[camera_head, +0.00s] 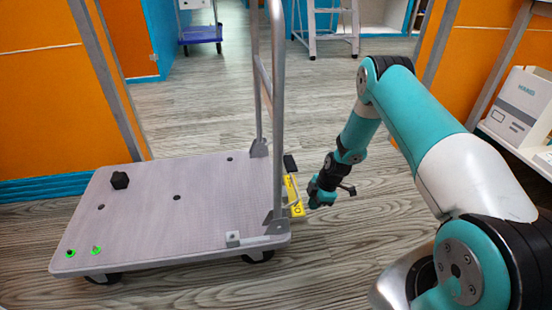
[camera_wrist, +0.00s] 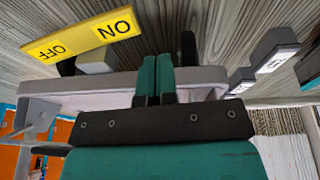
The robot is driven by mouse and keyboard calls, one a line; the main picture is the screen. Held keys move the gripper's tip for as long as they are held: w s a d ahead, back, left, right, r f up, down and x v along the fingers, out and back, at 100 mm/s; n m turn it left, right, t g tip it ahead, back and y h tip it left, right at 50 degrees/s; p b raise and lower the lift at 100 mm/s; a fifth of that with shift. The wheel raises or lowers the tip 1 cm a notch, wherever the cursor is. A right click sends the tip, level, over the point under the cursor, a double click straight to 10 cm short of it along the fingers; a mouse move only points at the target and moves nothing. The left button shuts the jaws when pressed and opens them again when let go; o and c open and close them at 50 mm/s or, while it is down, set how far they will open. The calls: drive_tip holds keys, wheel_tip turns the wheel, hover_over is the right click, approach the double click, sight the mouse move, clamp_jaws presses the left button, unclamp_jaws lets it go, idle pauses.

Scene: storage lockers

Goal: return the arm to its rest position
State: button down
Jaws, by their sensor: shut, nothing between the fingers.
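My arm reaches forward from the right in the head view, and my gripper (camera_head: 318,201) is low, just right of the trolley's handle end. In the wrist view the two teal fingers of my gripper (camera_wrist: 157,62) are together, shut and empty. A yellow switch label (camera_head: 293,194) is beside the gripper; in the wrist view its ON and OFF words show on the label (camera_wrist: 84,38). The grey flatbed trolley (camera_head: 180,215) stands left of the gripper. Whether the gripper touches the trolley cannot be told.
The trolley's upright metal handle (camera_head: 279,110) rises close to my forearm. Orange locker walls (camera_head: 40,90) stand at the left, and a shelf with a white box (camera_head: 522,108) is at the right. A blue cart (camera_head: 199,34) and a step ladder (camera_head: 327,30) are at the back. Floor between is clear.

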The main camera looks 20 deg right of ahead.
drive_tip(key=s+a+r+m+h, duration=0.1)
drive_tip(key=s+a+r+m, duration=0.15)
drive_tip(key=r, duration=0.65)
drive_tip(key=s+a+r+m, duration=0.15)
drive_tip(key=r+m, duration=0.25)
drive_tip(key=r, duration=0.6)
drive_tip(key=s+a+r+m+h, duration=0.1)
drive_tip(key=s+a+r+m, duration=0.15)
drive_tip(key=r, duration=0.65)
drive_tip(key=s+a+r+n+g+y+p, duration=0.15)
drive_tip(key=s+a+r+p, duration=0.25)
drive_tip(key=s+a+r, duration=0.65)
drive_tip(key=s+a+r+m+y+p, duration=0.1)
drive_tip(key=s+a+r+y+p, duration=0.15)
drive_tip(key=s+a+r, duration=0.7)
wheel_tip(320, 180, up, 39)
drive_tip(key=d+h+p, duration=0.1)
drive_tip(key=d+p, duration=0.1)
drive_tip(key=p, duration=3.5)
drive_tip(key=shift+s+d, duration=0.35)
drive_tip(key=shift+d, duration=0.05)
